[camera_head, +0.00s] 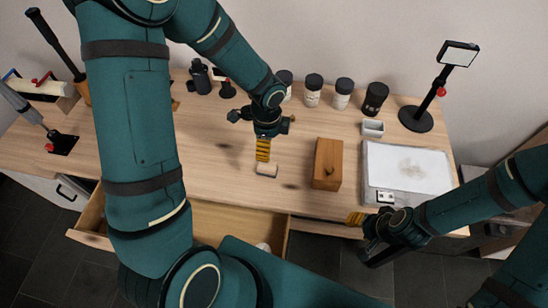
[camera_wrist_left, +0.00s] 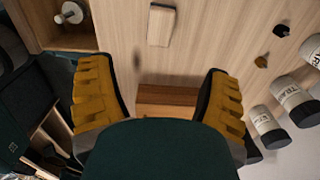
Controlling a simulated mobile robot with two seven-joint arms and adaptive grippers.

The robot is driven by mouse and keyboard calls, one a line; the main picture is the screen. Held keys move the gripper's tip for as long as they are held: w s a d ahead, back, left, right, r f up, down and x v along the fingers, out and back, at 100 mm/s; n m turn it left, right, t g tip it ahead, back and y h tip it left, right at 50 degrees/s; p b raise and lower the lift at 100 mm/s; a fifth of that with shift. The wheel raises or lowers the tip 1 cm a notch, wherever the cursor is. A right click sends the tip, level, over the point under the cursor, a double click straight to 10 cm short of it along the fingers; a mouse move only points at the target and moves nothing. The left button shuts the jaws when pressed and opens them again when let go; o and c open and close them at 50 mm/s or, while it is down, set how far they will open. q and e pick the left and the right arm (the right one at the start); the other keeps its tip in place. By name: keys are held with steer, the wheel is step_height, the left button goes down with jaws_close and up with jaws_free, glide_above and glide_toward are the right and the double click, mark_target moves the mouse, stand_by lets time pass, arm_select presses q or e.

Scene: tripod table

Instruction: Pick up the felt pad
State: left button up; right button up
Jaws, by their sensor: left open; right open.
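My left gripper (camera_head: 263,150) points down above the table, close to the pad. Its two yellow-padded fingers (camera_wrist_left: 158,98) are spread wide with nothing between them, and the pad is apart from them. My right gripper (camera_head: 360,219) is open and low at the table's front edge, below the white-topped tray; its fingers are partly hidden.
A brown wooden box (camera_head: 327,165) stands right of the pad. A tray with a white surface (camera_head: 408,168) lies further right. Several jars, including a black one (camera_head: 375,98), line the back. An open drawer (camera_head: 215,222) juts out in front. A stand (camera_head: 416,118) rises at the right.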

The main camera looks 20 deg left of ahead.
mark_target(267, 165)
arm_select(q)
steer(key=f, duration=0.2)
steer(key=f+b, duration=0.1)
steer(key=f, duration=0.5)
steer(key=shift+s+f+b, duration=0.1)
steer(key=shift+s+b, duration=0.15)
steer(key=shift+b, duration=0.1)
steer(key=f, duration=0.2)
steer(key=f+b, duration=0.1)
steer(key=f, duration=0.2)
steer(key=shift+w+a+f, duration=0.1)
steer(key=shift+w+a, duration=0.1)
arm_select(e)
steer(key=f, duration=0.1)
steer(key=s+f, duration=0.1)
steer(key=shift+s+a+f, duration=0.15)
steer(key=shift+s+f, duration=0.05)
steer(key=shift+f, duration=0.15)
arm_select(q)
steer(key=c, duration=1.3)
